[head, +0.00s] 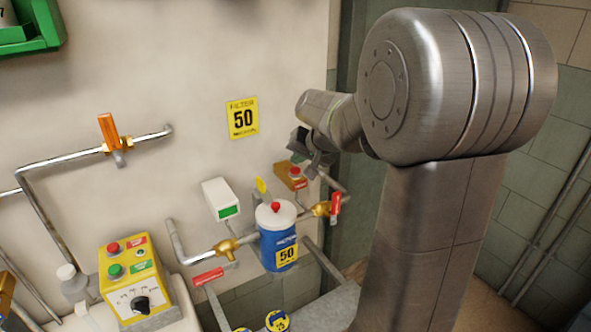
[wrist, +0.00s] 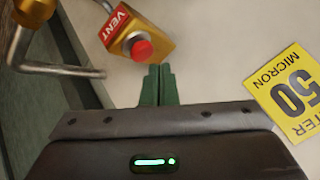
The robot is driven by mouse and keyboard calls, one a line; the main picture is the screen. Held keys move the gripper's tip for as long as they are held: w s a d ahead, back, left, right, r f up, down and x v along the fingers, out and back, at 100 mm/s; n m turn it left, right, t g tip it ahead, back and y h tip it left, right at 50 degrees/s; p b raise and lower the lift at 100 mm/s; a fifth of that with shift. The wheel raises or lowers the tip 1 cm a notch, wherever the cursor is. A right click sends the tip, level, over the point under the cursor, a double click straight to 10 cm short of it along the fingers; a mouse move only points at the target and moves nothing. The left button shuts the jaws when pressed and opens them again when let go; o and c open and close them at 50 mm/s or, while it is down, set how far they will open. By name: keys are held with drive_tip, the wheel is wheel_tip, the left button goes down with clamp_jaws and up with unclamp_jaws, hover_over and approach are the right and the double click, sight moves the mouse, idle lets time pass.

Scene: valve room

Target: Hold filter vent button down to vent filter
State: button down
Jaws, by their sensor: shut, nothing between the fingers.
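The filter vent button is a red round button (wrist: 142,50) on a brass-orange box (wrist: 158,32) with a red VENT label. In the head view the button (head: 295,172) sits on the box (head: 287,182) on the wall, above and right of the blue filter (head: 276,250) with its white cap. My gripper (wrist: 157,70) is shut and empty, its green fingertips together just below and right of the button in the wrist view. In the head view my gripper (head: 306,160) is close to the box, and its fingertips are partly hard to make out. I cannot tell whether they touch the button.
Pipes and a red-handled valve (head: 335,205) are close to the box. A white display box (head: 220,199) is to the left. A yellow FILTER 50 sign (head: 242,118) is on the wall above. A yellow control box (head: 135,280) stands lower left.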

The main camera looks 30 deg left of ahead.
sight(298, 171)
drive_tip(key=shift+f+b, duration=0.3)
drive_tip(key=shift+f, duration=0.05)
drive_tip(key=shift+f+b, duration=0.5)
drive_tip(key=shift+f, duration=0.1)
idle(0.6)
idle(2.4)
drive_tip(key=shift+r+p, duration=0.75)
drive_tip(key=shift+r, duration=0.3)
drive_tip(key=shift+r+p, duration=1.9)
drive_tip(key=shift+r, duration=0.65)
drive_tip(key=shift+s, duration=0.1)
